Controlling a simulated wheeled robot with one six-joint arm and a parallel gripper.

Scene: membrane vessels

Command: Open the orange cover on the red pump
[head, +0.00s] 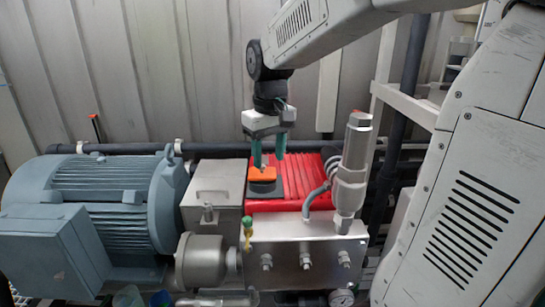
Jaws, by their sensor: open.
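The red pump (307,188) sits in the middle of the head view, with a ribbed red top. The orange cover (262,174) lies on a dark plate on the pump's left part and looks closed. My gripper (268,162) points down from above, with teal fingers open. Its fingertips are at or just above the orange cover; I cannot tell whether they touch it. The fingers hide a little of the cover's far edge.
A large grey-blue motor (110,205) stands on the left, beside a metal box (213,185). A steel cylinder (352,165) rises close to the pump's right side. A steel block (305,255) is in front. A corrugated wall (180,75) stands behind.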

